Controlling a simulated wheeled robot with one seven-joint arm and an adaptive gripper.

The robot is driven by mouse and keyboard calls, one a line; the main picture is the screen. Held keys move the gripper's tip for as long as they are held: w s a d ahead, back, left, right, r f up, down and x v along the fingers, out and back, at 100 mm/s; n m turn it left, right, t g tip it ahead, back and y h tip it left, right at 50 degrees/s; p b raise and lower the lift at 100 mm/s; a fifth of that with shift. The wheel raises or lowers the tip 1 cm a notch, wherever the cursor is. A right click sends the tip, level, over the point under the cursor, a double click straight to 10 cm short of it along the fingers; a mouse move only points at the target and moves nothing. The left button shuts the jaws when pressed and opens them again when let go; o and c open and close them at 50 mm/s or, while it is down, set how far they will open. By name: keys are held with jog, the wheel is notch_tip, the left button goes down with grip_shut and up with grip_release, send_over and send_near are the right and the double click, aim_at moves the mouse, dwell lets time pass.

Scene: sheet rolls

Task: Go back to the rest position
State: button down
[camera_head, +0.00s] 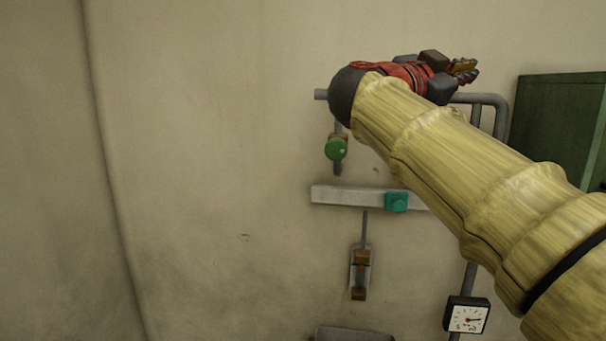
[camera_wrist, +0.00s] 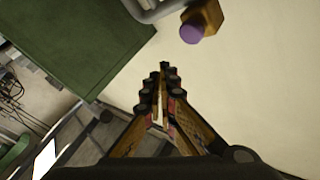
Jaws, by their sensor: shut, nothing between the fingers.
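My gripper (camera_head: 466,70) is at the end of my yellow-sleeved arm in the head view, raised in front of the wall and pointing right. In the wrist view my gripper (camera_wrist: 164,72) shows its two fingers close together at the tips, with nothing between them. It appears apart from the wall fittings. My arm hides part of the pipework behind it.
A grey pipe (camera_head: 492,99) bends along the wall, with a green knob (camera_head: 336,149) on a branch. A pale bar (camera_head: 345,195) carries a teal block (camera_head: 396,202). A gauge (camera_head: 467,318) is lower right. A green cabinet (camera_head: 556,120) stands right. The left wall is bare.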

jog(key=w+a+f+n+y, duration=0.1)
jog(key=w+f+n+y, duration=0.15)
jog(key=f+n, duration=0.4)
jog(key=w+a+f+n+y, duration=0.2)
jog(key=f+n+y, duration=0.15)
jog(key=f, duration=0.55)
jog(key=s+a+f+n+g+y+b, duration=0.1)
jog(key=s+a+f+n+y, duration=0.2)
jog(key=f, duration=0.8)
jog(key=s+a+f+n+g+y+b, duration=0.15)
jog(key=s+f+n, duration=0.25)
jog(key=f, duration=0.6)
jog(key=s+a+f+y+b, duration=0.3)
jog(key=s+a+f, duration=0.1)
jog(key=s+f, duration=0.7)
jog(key=s+a+f+n+g+y+b, duration=0.1)
jog(key=s+a+f+y+b, duration=0.2)
jog(key=s+f, duration=0.9)
notch_tip(320, 180, down, 4)
jog(key=shift+s+a+r+y, duration=0.1)
jog(key=shift+s+a+y, duration=0.05)
jog(key=shift+a+y, duration=0.25)
